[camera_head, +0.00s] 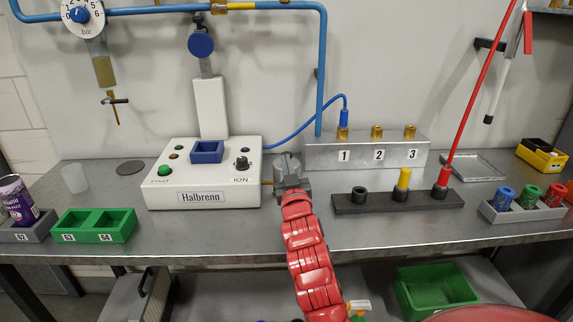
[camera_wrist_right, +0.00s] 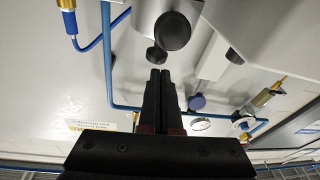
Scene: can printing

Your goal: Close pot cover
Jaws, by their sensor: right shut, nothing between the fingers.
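My right gripper (camera_head: 288,165) is at the end of the red arm, just right of the white Halbrenn box (camera_head: 160,200), above the bench. Its dark fingers (camera_wrist_right: 160,75) are together with nothing between them in the right wrist view. Beyond the fingertips are a large dark round part (camera_wrist_right: 172,30) and a smaller one (camera_wrist_right: 155,55); I cannot tell whether either is the pot cover. The box has a blue square holder (camera_head: 207,152) and a black knob (camera_head: 242,163) on top. A flat dark disc (camera_head: 130,168) lies on the bench left of the box. My left gripper is not in view.
A grey block with numbered brass fittings (camera_head: 366,153) stands behind right. A dark rack (camera_head: 385,201) with a red hose stands in front of it. Green (camera_head: 95,225) and grey can holders (camera_head: 522,210) sit at the bench sides. Blue pipes (camera_head: 322,70) run along the wall.

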